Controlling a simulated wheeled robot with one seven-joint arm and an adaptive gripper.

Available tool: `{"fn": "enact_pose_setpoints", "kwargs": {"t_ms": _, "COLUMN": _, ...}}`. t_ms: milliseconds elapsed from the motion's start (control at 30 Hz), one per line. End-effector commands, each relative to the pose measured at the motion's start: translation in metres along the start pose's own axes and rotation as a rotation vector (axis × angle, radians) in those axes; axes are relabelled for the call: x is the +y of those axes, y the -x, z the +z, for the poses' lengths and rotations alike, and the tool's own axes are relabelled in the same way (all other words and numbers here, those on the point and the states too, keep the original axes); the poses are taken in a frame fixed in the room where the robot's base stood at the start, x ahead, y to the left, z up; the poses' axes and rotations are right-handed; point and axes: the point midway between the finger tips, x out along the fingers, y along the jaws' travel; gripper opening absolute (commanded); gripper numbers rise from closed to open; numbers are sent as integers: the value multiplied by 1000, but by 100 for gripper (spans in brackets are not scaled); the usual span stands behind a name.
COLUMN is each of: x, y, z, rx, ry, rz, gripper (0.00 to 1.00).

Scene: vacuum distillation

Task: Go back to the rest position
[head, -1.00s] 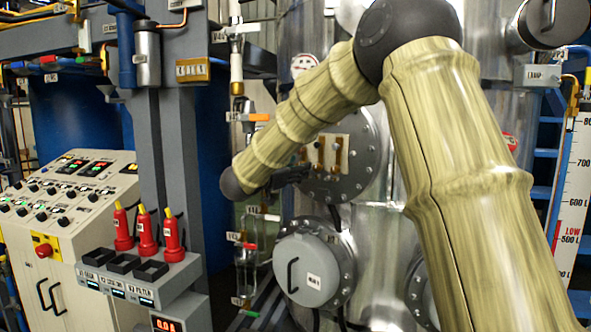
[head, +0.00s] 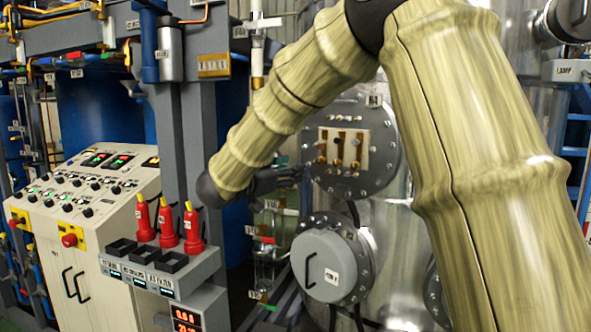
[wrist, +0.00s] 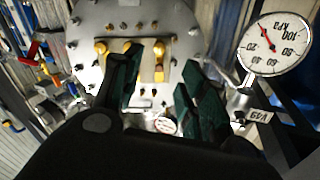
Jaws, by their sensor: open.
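My gripper (head: 283,178) is at the end of my arm in the head view, in front of the steel vessel (head: 385,225) and close to its upper round flange. In the wrist view my gripper (wrist: 160,85) shows two dark green fingers spread apart with nothing between them. Beyond the fingers is the flange's light panel (wrist: 130,60) with brass terminals. In the head view this panel (head: 342,148) is just right of the fingertips. I cannot tell the exact gap between fingers and panel.
A white control console (head: 85,215) stands at left. Three red plugs (head: 168,222) stand on a grey shelf beside a post. A lower round hatch (head: 325,265) with a handle sits below the flange. In the wrist view a pressure gauge (wrist: 274,44) is at right.

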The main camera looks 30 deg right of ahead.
Motion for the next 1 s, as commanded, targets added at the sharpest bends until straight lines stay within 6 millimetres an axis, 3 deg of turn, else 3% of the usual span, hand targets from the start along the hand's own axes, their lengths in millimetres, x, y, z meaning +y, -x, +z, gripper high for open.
{"fn": "enact_pose_setpoints", "kwargs": {"t_ms": 533, "x": 0, "y": 2, "z": 0, "rx": -1, "ry": 0, "rz": 0, "gripper": 42}}
{"fn": "enact_pose_setpoints", "kwargs": {"t_ms": 633, "x": 0, "y": 2, "z": 9, "rx": -4, "ry": 11, "rz": -10, "gripper": 42}}
{"fn": "enact_pose_setpoints", "kwargs": {"t_ms": 767, "x": 0, "y": 2, "z": 50, "rx": -19, "ry": 60, "rz": -67, "gripper": 42}}
{"fn": "enact_pose_setpoints", "kwargs": {"t_ms": 1000, "x": 14, "y": 11, "z": 183, "rx": -111, "ry": 217, "rz": -259, "gripper": 42}}
